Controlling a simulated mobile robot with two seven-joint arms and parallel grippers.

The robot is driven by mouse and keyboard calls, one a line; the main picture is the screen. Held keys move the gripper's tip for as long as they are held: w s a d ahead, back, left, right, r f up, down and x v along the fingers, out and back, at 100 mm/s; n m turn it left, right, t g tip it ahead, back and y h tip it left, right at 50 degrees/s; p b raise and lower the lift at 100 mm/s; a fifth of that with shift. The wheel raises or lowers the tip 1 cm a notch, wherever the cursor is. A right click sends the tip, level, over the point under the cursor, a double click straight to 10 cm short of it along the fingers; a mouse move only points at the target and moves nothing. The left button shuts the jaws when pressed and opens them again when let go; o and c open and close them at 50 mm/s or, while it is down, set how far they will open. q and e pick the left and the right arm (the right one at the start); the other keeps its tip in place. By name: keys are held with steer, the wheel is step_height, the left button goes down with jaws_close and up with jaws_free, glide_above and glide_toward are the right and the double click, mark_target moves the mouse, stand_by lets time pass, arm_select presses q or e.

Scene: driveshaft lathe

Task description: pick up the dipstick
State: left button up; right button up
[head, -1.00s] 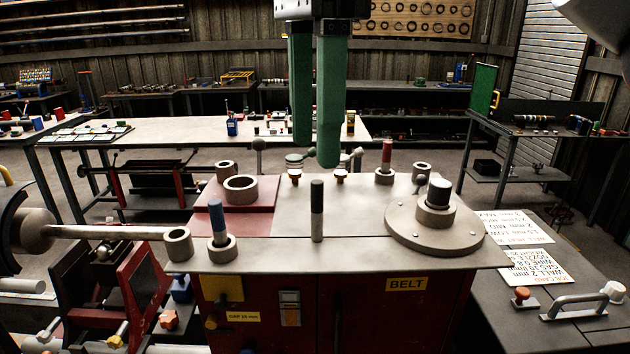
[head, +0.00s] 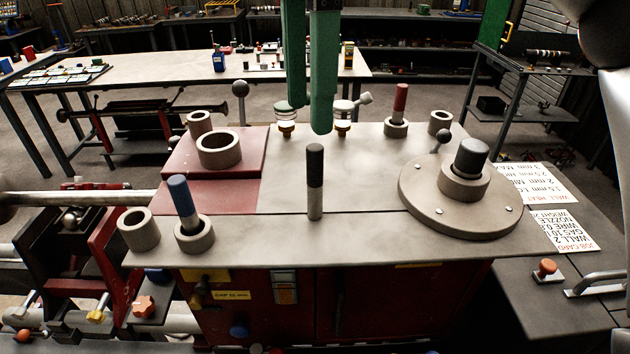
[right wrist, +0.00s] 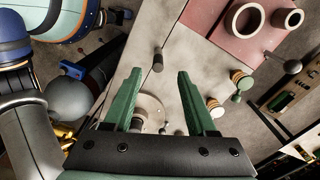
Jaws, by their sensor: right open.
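A thin upright rod with a black top and grey lower part (head: 315,182) stands alone near the front middle of the bench top. A blue-topped rod (head: 182,196) and a red-topped rod (head: 400,103) each stand in a round collar. I cannot tell for sure which rod is the dipstick. My right gripper (head: 309,118) hangs above the bench, its two green fingers open and empty. In the right wrist view, the gripper (right wrist: 158,74) shows its fingers apart, with the dark rod (right wrist: 157,60) appearing between the fingertips. My left gripper is not in view.
The bench top (head: 360,205) has clear room around the dark rod. A round flange (head: 425,200) with a dark-capped post stands to the right. A red plate (head: 190,155) with grey rings lies to the left.

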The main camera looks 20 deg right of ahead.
mark_target(315, 146)
steer(key=f, duration=0.4)
steer(key=f+b, duration=0.1)
steer(key=f, duration=0.2)
steer(key=shift+s+d+f, duration=0.1)
steer(key=shift+d, duration=0.2)
steer(key=shift+c, duration=0.2)
jaws_close()
